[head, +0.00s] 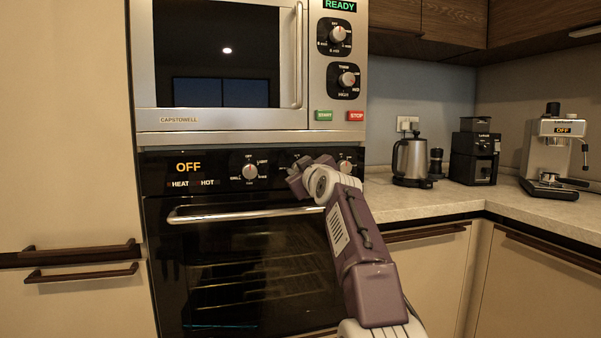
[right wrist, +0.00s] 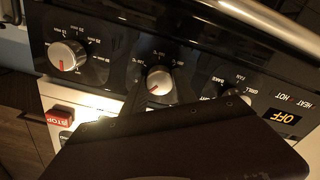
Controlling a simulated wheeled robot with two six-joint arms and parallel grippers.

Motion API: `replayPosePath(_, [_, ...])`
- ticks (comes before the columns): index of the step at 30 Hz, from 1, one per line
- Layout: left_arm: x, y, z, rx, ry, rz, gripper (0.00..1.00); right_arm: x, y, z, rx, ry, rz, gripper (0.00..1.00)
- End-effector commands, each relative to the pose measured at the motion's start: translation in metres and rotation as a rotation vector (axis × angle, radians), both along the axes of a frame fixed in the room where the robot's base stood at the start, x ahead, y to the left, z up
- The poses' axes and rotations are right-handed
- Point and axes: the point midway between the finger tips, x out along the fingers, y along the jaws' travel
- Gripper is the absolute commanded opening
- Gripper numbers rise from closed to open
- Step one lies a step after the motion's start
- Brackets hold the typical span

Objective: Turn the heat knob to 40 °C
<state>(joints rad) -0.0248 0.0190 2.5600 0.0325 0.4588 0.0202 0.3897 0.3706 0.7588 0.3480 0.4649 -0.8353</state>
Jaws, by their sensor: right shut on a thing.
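The built-in oven has a black control panel (head: 216,176) with a display (head: 188,167) reading OFF. The heat knob (right wrist: 158,82) is the middle of the panel's knobs, silver with a red mark near the lower edge of its face in the right wrist view. My right gripper (right wrist: 160,88) is shut on this knob, with a finger on each side of it. In the head view my right gripper (head: 298,172) covers the heat knob. The scale print around the knob is too small to read surely. My left gripper is not in view.
A function knob (head: 250,171) sits left of my gripper and a timer knob (head: 345,166) right of it. The oven door handle (head: 240,213) runs just below. A microwave (head: 215,122) is above. A kettle (head: 411,160) stands on the counter at right.

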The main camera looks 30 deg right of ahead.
Motion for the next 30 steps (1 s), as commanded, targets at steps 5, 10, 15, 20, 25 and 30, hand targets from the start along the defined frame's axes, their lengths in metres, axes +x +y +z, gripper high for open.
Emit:
replayPosePath(5, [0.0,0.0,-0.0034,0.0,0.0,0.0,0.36,0.0012,0.0003,-0.0045,-0.154,0.045,0.002,0.0])
replayPosePath(10, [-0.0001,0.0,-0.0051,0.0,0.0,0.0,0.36,0.0011,0.0005,-0.0043,-0.294,0.078,0.002,0.0])
replayPosePath(15, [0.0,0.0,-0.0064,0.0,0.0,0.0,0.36,0.001,0.0006,-0.0039,-0.409,0.106,0.002,0.0])
replayPosePath(20, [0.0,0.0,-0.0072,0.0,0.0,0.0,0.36,0.0011,0.0006,-0.0042,-0.49,0.126,0.003,0.0])
replayPosePath(25, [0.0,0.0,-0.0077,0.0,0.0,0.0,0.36,0.0012,0.0006,-0.0044,-0.544,0.139,0.003,0.0])
replayPosePath(30, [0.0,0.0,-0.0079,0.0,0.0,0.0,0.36,0.0012,0.0006,-0.0044,-0.569,0.145,0.003,0.0])
